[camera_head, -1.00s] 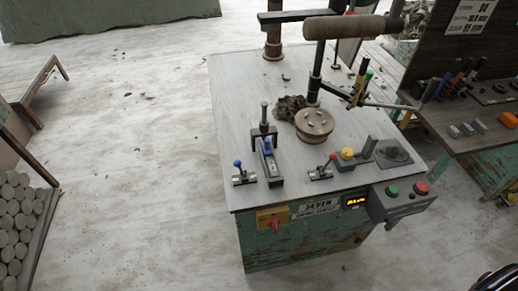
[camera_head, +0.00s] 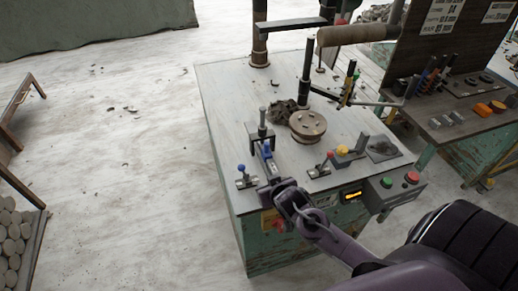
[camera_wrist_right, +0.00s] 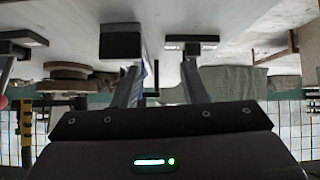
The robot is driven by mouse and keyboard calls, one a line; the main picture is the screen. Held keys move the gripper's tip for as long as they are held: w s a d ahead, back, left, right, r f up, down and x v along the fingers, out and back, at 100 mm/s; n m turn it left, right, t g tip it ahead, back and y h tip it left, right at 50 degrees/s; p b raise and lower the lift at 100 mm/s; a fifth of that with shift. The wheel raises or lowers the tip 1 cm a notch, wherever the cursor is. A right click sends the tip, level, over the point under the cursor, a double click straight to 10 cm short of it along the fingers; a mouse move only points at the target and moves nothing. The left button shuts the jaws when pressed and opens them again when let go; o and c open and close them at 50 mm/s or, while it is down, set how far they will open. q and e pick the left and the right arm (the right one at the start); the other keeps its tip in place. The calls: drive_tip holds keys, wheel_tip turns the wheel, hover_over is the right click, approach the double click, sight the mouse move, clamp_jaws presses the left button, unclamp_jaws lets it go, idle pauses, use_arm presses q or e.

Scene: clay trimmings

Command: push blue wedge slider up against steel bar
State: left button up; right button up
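The blue wedge slider (camera_head: 267,152) sits in a narrow grey track near the table's front edge, in the head view. Just behind it stands a dark steel bracket with an upright post (camera_head: 262,126); this may be the steel bar, and any gap between them is too small to tell. My right gripper (camera_head: 278,186) is low at the near end of the track, partly hiding it. In the right wrist view its two fingers (camera_wrist_right: 161,82) are apart with nothing held between them. A little blue shows beside the left one. My left gripper is not in view.
The left tabletop is clear.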

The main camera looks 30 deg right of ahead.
sight(268, 148)
drive_tip(key=w+d+r+t, duration=0.1)
drive_tip(key=w+d, duration=0.1)
drive_tip(key=w+d+r+t, duration=0.1)
drive_tip(key=d, duration=0.1)
drive_tip(key=w+d+r+m+t+h, duration=0.1)
drive_tip(key=w+d, duration=0.1)
drive_tip(key=shift+w, duration=0.3)
drive_tip(key=shift+w+d+r, duration=0.1)
drive_tip(key=shift+w+r, duration=0.1)
drive_tip(key=shift+w, duration=0.1)
drive_tip(key=shift+p+x, duration=0.4)
drive_tip(key=shift+x, duration=3.35)
drive_tip(key=shift+c, duration=0.5)
clamp_jaws()
